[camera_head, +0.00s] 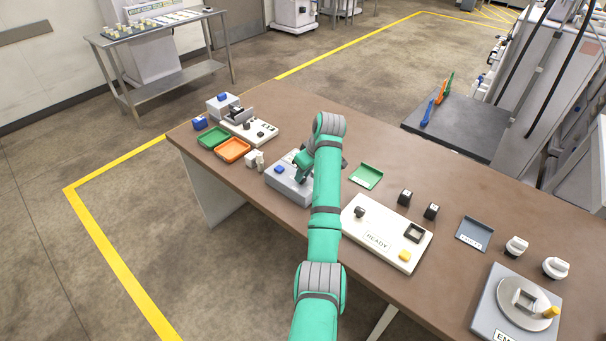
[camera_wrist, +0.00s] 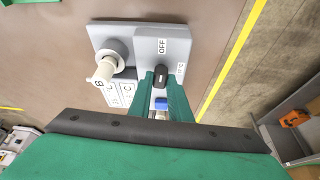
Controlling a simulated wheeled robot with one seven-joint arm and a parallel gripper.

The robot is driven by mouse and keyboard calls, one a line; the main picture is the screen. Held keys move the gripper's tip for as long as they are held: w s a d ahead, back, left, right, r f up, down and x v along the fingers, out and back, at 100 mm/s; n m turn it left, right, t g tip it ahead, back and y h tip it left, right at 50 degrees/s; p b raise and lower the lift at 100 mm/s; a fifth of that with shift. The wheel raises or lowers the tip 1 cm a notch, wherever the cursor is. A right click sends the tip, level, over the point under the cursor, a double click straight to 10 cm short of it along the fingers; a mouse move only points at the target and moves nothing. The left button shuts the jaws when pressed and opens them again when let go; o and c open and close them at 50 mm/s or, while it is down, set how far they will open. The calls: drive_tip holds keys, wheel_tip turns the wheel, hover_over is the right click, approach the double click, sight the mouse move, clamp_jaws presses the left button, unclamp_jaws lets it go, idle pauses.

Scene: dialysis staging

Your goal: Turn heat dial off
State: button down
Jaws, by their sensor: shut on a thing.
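The heat dial (camera_wrist: 160,72) is a small black knob on a grey unit (camera_wrist: 142,44). An OFF label (camera_wrist: 162,46) is above it in the wrist view, and a smaller label, seemingly a temperature mark, (camera_wrist: 181,69) is to its right. The dial's visible top points roughly up toward OFF; its exact angle is partly hidden by my fingers. My gripper (camera_wrist: 161,82) is shut on the dial, with one green finger on each side. In the head view the grey unit (camera_head: 285,189) sits near the table's front edge, partly hidden by my arm.
A READY panel (camera_head: 352,232) is right of the unit. A green tray (camera_head: 367,176) and an orange tray (camera_head: 233,150) are nearby.

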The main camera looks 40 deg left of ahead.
drive_tip(key=shift+r+n, duration=0.1)
drive_tip(key=shift+n, duration=0.4)
drive_tip(key=c, duration=1.6)
unclamp_jaws()
drive_tip(key=shift+c, duration=0.2)
drive_tip(key=v, duration=1)
drive_tip(key=shift+w+d+r, duration=0.2)
drive_tip(key=shift+w+r, duration=0.05)
drive_tip(key=shift+r, duration=0.1)
